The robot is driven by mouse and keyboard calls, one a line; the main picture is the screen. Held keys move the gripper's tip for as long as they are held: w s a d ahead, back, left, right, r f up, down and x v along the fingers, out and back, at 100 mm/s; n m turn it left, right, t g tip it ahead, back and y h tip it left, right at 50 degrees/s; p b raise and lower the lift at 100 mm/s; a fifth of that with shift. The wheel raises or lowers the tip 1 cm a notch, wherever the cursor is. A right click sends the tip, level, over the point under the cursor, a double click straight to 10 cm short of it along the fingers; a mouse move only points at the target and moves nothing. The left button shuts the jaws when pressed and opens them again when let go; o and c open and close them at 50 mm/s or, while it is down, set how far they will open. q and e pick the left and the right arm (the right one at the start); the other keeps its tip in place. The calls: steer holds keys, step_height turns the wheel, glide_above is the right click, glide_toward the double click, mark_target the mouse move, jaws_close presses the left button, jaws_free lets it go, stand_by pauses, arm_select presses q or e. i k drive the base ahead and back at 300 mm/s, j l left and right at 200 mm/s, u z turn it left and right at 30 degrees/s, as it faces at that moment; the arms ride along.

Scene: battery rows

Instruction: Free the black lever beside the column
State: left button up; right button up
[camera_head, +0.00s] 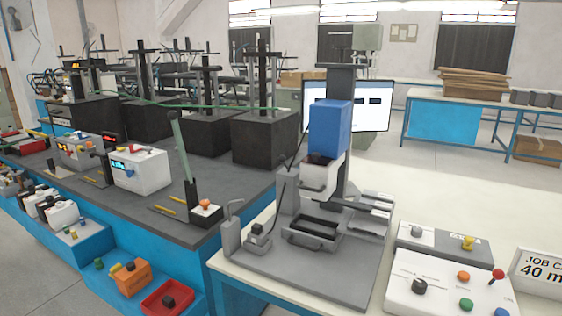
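A press stands on a grey base plate (345,272) on the white table. It has a dark grey column (340,82), a blue head (330,128) and a white lower part (322,176). A thin black lever (297,150) slants up beside the head and column, on their left. Its lower end is near a grey upright block (286,188), and I cannot tell what holds it. A dark open tray (312,232) sits below the head. Neither of my grippers is in view.
A control box (440,283) with coloured knobs and a card (540,275) stand at the right front. A dark bench (235,185) with a tall grey-green lever (180,148) and white boxes is on the left. A monitor (370,108) stands behind the press. The white table (480,205) has bare room at right.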

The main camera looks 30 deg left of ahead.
mark_target(282, 159)
steer(key=j, duration=0.45)
steer(key=i+j, duration=0.15)
steer(key=j, duration=0.7)
steer(key=i+u, duration=0.05)
